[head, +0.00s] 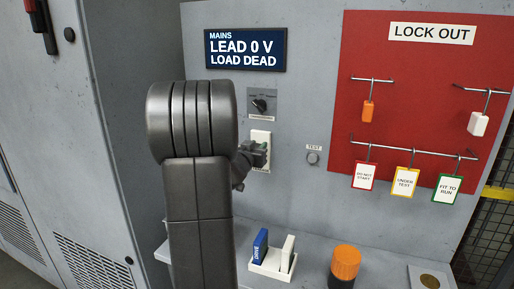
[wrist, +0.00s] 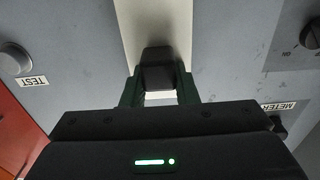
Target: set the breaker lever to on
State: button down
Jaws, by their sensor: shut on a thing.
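My gripper (head: 256,155) is at a white breaker plate (head: 262,136) on the grey panel, below a rotary switch. In the wrist view my gripper (wrist: 159,92) has its two dark green fingers closed on the sides of a black lever (wrist: 157,68), which stands out from the white plate (wrist: 153,22). In the head view the fingers and my arm hide most of the lever, so I cannot tell its position. The mains display (head: 245,50) above reads LEAD 0 V, LOAD DEAD.
The rotary switch (head: 261,104) is close above, and a TEST button (head: 312,158) is to the right. A red lock-out board (head: 400,110) with hanging tags is farther right. On the shelf below are a white holder (head: 270,268) and an orange-topped cylinder (head: 345,263).

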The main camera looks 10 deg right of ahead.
jog(key=shift+r+p, duration=1)
jog(key=shift+r, duration=0.6)
jog(key=c, duration=1.1)
grip_release()
jog(key=shift+s+a+f, duration=0.1)
jog(key=shift+s+a, duration=0.1)
jog(key=b+v, duration=0.2)
jog(key=v, duration=1.1)
jog(key=shift+s+a, duration=0.1)
jog(key=shift+s, duration=0.05)
